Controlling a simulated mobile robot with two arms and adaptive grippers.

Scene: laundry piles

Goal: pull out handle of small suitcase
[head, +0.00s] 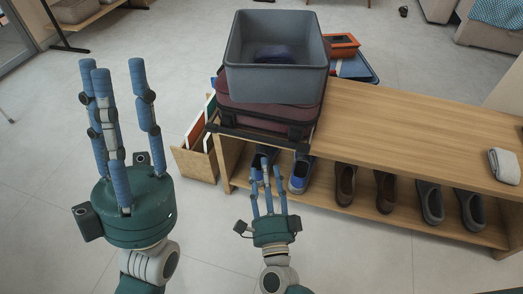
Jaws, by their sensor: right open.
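A maroon suitcase (272,113) lies flat on the left end of the wooden bench, with a grey bin on top of it. A thin dark bar (255,138) runs along its near side at the bench's front edge; it looks like the suitcase's handle. My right gripper (266,164) is open, its fingers pointing up just below the bar in the picture, in front of the bench's lower opening. I cannot tell whether it touches anything. My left gripper (112,67) is open and empty, fingers upright, well to the left of the bench.
The grey bin (275,84) holds a dark blue item. Several shoes (385,188) stand on the lower shelf. A box of flat items (195,160) stands left of the bench (400,130). A folded grey cloth (504,166) lies at its right end. Floor at left is clear.

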